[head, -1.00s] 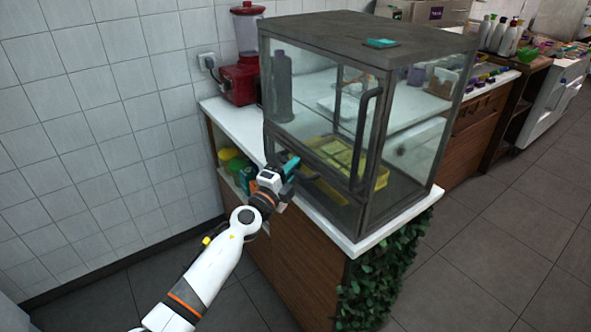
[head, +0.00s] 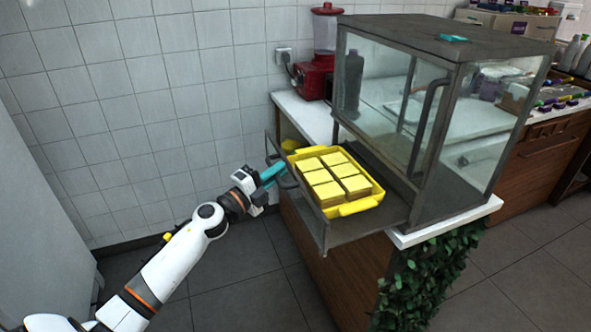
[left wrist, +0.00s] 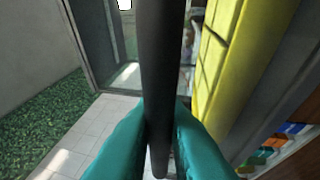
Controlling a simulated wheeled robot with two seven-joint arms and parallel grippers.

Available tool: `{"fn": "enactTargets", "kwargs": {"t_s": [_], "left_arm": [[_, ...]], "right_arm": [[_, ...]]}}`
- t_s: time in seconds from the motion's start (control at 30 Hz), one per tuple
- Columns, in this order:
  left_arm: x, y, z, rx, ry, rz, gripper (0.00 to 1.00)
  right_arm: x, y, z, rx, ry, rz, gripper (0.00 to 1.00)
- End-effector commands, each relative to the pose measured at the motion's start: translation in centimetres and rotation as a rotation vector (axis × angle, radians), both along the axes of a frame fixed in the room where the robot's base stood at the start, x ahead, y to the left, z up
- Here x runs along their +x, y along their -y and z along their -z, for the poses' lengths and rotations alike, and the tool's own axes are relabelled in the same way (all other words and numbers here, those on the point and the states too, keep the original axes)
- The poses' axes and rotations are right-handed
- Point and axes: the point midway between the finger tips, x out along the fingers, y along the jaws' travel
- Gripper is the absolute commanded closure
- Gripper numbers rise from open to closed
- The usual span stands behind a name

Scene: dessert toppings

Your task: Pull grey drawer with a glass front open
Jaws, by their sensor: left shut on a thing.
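The grey drawer (head: 362,228) with a glass front (head: 292,200) stands pulled out from the bottom of the grey glass cabinet (head: 440,110). A yellow tray (head: 358,206) with several yellow blocks lies in it. My left gripper (head: 276,174), with teal fingers, is at the drawer's front. In the left wrist view my gripper (left wrist: 160,130) is shut on the dark bar of the drawer handle (left wrist: 159,70), which runs between its fingers. My right gripper is not in view.
The cabinet stands on a white counter (head: 305,115) over wooden fronts. A red blender (head: 318,72) is behind it by the tiled wall. Leafy greenery (head: 430,275) covers the counter's near end. Floor is clear around my left arm.

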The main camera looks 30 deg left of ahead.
Motion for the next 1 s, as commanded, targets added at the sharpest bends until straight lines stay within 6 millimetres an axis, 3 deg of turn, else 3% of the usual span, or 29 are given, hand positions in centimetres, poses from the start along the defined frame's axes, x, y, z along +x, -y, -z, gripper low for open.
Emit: {"fn": "enactTargets", "kwargs": {"t_s": [0.2, 0.63, 0.67, 0.7, 1.0], "left_arm": [[-1.3, -0.9, 0.1, 0.000, -0.002, 0.002, 1.00], [-1.5, -1.1, 0.1, 0.000, -0.001, 0.001, 1.00], [-1.5, -1.1, 0.1, 0.000, -0.001, 0.000, 0.83], [-1.5, -1.1, 0.1, 0.000, -0.001, 0.000, 0.78], [-1.6, -1.2, 0.1, -0.001, -0.001, -0.001, 0.78]], "right_arm": [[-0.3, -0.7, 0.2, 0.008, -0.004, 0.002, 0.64], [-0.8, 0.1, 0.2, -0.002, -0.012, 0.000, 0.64], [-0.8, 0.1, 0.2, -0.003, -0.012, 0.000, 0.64], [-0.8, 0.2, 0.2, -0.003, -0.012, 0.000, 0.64], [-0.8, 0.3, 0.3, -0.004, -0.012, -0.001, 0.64]]}}
